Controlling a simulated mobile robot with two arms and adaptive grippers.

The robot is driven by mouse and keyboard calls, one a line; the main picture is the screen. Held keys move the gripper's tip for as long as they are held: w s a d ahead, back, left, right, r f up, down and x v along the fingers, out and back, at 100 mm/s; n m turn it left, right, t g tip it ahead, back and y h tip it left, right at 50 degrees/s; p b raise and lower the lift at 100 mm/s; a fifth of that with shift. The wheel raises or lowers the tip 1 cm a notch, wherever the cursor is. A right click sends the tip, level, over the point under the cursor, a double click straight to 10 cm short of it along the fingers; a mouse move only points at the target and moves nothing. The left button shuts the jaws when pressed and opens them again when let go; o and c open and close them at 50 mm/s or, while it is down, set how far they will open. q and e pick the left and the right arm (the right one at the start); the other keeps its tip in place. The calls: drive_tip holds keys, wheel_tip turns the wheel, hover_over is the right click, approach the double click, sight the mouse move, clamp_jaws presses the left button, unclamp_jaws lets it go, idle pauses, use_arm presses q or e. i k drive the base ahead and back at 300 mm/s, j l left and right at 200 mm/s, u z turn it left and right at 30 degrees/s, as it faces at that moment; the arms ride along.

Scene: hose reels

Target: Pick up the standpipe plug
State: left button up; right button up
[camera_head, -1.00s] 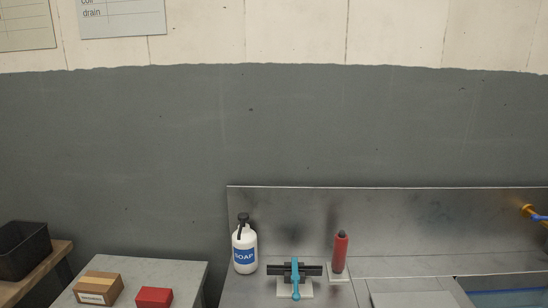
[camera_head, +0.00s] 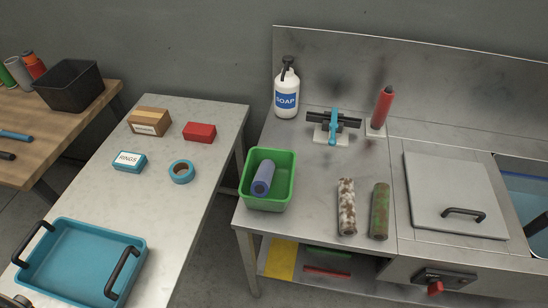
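I cannot tell for certain which thing is the standpipe plug. A red upright cylinder with a dark top (camera_head: 383,106) stands on a small pale base at the back of the steel counter. A blue-grey cylinder (camera_head: 264,177) leans inside a green bin (camera_head: 270,203) at the counter's left front. A rusty, white-flecked cylinder (camera_head: 347,207) and a mottled green-brown cylinder (camera_head: 380,211) lie side by side on the counter. A sink basin with blue water (camera_head: 525,187) is at the right, partly cut off. Neither of my grippers is in view.
A soap bottle (camera_head: 286,90) and a blue-handled fixture (camera_head: 333,125) stand at the counter's back. A grey lid (camera_head: 455,190) covers part of it. The left table holds boxes, tape (camera_head: 181,171) and a blue tray (camera_head: 75,262). A gap separates table and counter.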

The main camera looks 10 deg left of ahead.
sight(539, 224)
drive_tip(key=z, duration=1.75)
